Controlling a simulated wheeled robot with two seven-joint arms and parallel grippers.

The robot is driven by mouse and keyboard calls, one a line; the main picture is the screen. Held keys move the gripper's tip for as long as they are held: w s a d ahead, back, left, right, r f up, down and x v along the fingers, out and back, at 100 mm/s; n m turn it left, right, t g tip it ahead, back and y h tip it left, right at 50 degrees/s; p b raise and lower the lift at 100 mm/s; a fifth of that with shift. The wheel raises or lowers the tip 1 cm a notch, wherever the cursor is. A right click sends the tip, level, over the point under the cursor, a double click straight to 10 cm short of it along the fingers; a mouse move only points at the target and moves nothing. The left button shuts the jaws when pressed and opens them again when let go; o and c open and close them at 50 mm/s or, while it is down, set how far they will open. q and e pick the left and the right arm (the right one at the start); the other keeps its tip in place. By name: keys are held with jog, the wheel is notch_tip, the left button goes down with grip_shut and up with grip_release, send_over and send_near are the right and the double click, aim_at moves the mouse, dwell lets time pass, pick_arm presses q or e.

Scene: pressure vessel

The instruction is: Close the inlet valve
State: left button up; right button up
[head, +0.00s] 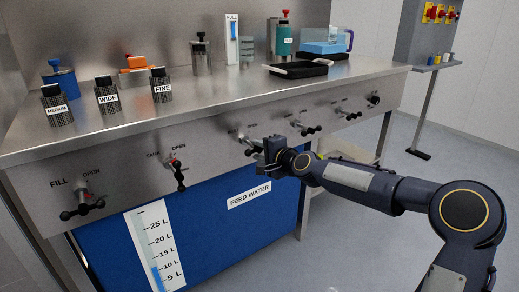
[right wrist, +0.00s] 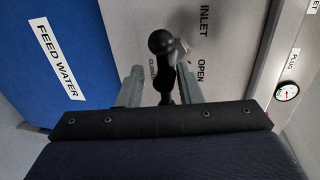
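The inlet valve (right wrist: 163,44) has a black round knob on a dark lever and sits on the steel front panel beside the printed words INLET, OPEN and CLOSED. In the head view its handle (head: 250,144) is partly hidden by my right gripper (head: 264,152). In the right wrist view my right gripper (right wrist: 160,90) has its two grey fingers apart, one on each side of the lever. The right finger is close to the lever; I cannot tell whether it touches. My left gripper is not in view.
The fill valve (head: 82,203) and tank valve (head: 178,173) are to the left; more valves (head: 306,128) are to the right. A blue FEED WATER tank (head: 215,220) is below. Canisters and a black tray (head: 298,69) stand on the bench top (head: 220,98). A gauge (right wrist: 287,91) is nearby.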

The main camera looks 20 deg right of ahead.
jog(key=shift+r, duration=0.1)
dwell(0.4)
jog(key=shift+s+d, duration=0.1)
jog(key=shift+d, duration=0.05)
jog(key=v, duration=0.7)
jog(key=shift+s, duration=0.25)
